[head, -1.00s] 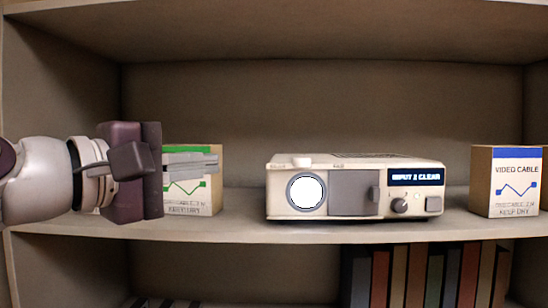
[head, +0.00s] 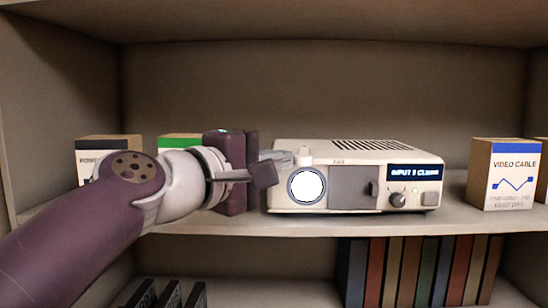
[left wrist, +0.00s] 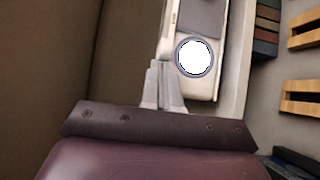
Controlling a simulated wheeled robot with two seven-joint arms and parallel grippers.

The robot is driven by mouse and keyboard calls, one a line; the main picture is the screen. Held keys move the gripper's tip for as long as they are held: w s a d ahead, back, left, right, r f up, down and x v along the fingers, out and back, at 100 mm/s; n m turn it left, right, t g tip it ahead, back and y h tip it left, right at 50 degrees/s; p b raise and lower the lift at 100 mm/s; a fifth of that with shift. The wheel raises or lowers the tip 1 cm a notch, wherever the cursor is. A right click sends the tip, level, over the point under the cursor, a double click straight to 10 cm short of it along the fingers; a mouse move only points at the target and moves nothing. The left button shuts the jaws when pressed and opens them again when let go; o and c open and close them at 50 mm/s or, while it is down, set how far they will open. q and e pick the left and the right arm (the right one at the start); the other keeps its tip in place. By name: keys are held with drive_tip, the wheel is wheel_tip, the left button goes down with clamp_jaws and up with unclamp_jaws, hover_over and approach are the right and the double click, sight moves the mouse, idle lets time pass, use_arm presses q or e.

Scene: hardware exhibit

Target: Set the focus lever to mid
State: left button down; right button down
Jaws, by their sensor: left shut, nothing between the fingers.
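A cream projector (head: 345,152) stands on the shelf, with a round glowing white lens at its front left. A small pale upright nub (head: 304,154), which looks like the focus lever, sticks up from the top above the lens. My left gripper (head: 288,157) is shut and empty, its fingertips just left of the nub; I cannot tell whether they touch it. In the left wrist view the shut fingers (left wrist: 157,70) reach beside the projector (left wrist: 208,88) near its lens, and the lever cannot be made out. My right gripper is not in view.
The projector front has a grey panel, a lit display (head: 415,172) and a knob (head: 397,199). A video cable box (head: 513,180) stands to the right. Two boxes are partly hidden behind my left arm. Books (head: 420,270) stand on the shelf below.

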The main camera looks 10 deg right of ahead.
use_arm(q)
drive_tip(key=shift+d, duration=0.1)
drive_tip(key=shift+s+d, duration=0.45)
drive_tip(key=shift+d, duration=0.4)
drive_tip(key=shift+a, duration=0.1)
